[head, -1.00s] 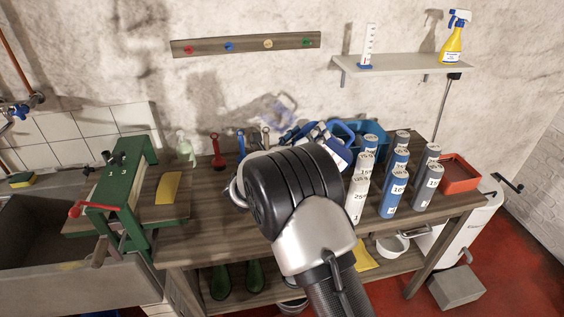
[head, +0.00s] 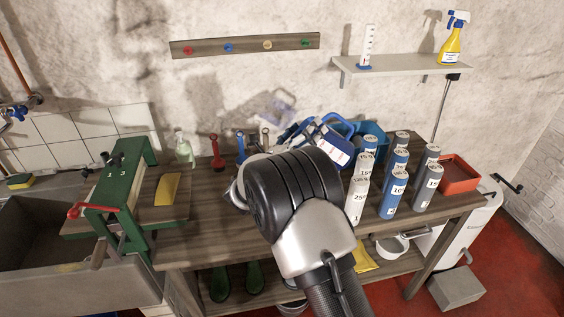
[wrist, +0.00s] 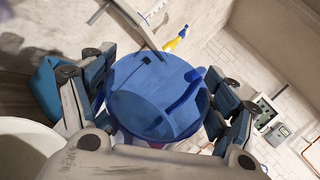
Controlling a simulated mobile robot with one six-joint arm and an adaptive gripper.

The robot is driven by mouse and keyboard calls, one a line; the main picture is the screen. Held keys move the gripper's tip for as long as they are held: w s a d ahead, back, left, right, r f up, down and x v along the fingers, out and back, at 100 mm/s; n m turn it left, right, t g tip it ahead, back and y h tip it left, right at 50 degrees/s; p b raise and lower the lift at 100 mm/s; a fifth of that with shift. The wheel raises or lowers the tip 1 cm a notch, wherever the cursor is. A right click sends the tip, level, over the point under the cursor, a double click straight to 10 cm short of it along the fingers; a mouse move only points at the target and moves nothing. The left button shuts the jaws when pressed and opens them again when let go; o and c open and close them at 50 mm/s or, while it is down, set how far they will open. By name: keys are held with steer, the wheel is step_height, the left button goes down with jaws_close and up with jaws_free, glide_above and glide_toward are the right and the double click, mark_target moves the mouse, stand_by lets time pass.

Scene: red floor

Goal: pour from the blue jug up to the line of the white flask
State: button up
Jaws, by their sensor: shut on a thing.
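The blue jug (head: 334,143), with a blue handle and a white label, shows tilted just beyond my wrist in the head view. In the wrist view the blue jug (wrist: 150,105) fills the middle, its round blue top towards the camera. My gripper (wrist: 157,98) is shut on it, with a finger on each side. My wrist hides the fingers and part of the jug in the head view. A pale rounded thing (wrist: 20,150) shows at the lower left of the wrist view; I cannot tell whether it is the white flask. No fill line is visible.
Several grey, blue and white numbered cylinders (head: 391,195) stand right of my wrist, close to the jug. A red tray (head: 459,176) lies beyond them. A green press (head: 112,195) stands at left beside the sink (head: 45,235). A shelf (head: 400,67) holds a spray bottle (head: 454,38).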

steer(key=shift+s+a+r+n+t+h, duration=0.15)
steer(key=shift+r+n+t+h, duration=0.15)
steer(key=shift+r+n, duration=0.15)
steer(key=shift+a+r+n+t+b, duration=0.25)
steer(key=shift+a+n+t+b, duration=0.2)
steer(key=shift+n+t+b, duration=0.5)
stand_by(5.1)
